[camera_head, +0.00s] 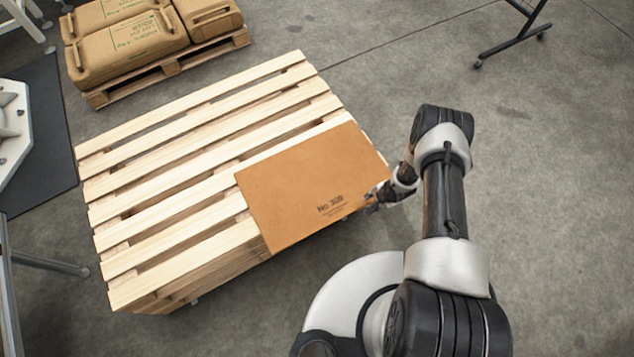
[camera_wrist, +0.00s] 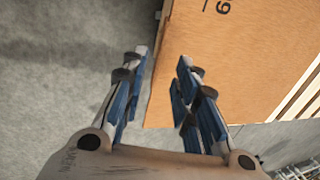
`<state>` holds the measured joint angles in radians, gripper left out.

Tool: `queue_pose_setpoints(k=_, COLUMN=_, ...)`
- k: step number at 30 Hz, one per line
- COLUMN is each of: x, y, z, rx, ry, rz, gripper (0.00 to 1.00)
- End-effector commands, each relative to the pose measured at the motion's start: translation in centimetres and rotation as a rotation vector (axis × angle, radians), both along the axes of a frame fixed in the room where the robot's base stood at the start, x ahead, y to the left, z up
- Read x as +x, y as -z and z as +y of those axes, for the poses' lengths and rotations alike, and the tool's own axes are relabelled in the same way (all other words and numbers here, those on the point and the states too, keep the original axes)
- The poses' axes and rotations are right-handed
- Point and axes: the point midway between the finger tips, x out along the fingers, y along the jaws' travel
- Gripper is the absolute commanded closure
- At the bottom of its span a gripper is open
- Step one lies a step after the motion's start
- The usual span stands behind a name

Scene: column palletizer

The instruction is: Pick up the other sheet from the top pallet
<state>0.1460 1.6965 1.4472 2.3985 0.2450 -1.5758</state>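A brown cardboard sheet (camera_head: 310,185), printed with dark lettering, lies flat on the right front part of the top wooden pallet (camera_head: 190,106). The pallet is the uppermost of a stack, and its other slats are bare. My gripper (camera_head: 374,199) is at the sheet's right edge, near its front right corner. In the wrist view my gripper (camera_wrist: 163,57) has its two blue-padded fingers apart with nothing clamped between them. The sheet (camera_wrist: 245,60) shows beyond the right finger, and its edge runs through the gap. Whether a finger touches the sheet cannot be told.
A second pallet (camera_head: 165,66) with tan sacks (camera_head: 130,48) stands at the back left. A dark wheeled stand (camera_head: 515,38) is at the upper right. A dark mat (camera_head: 45,130) lies at the left. The floor right of the stack is clear.

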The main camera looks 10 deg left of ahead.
Motion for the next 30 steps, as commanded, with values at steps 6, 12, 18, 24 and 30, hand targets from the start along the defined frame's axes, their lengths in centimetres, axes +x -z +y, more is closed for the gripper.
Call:
queue_pose_setpoints(k=6, x=0.1, y=1.7, z=0.2, rx=0.0, ry=-0.001, rz=0.0, gripper=0.72)
queue_pose_setpoints(k=12, x=0.5, y=4.6, z=0.5, rx=0.0, ry=-0.002, rz=-0.001, gripper=0.72)
queue_pose_setpoints(k=18, x=0.8, y=5.2, z=0.6, rx=0.0, ry=-0.001, rz=-0.001, gripper=0.72)
queue_pose_setpoints(k=24, x=0.8, y=5.1, z=0.6, rx=0.001, ry=0.0, rz=-0.001, gripper=0.78)
queue_pose_setpoints(k=30, x=0.8, y=5.1, z=0.6, rx=0.001, ry=0.0, rz=-0.001, gripper=0.91)
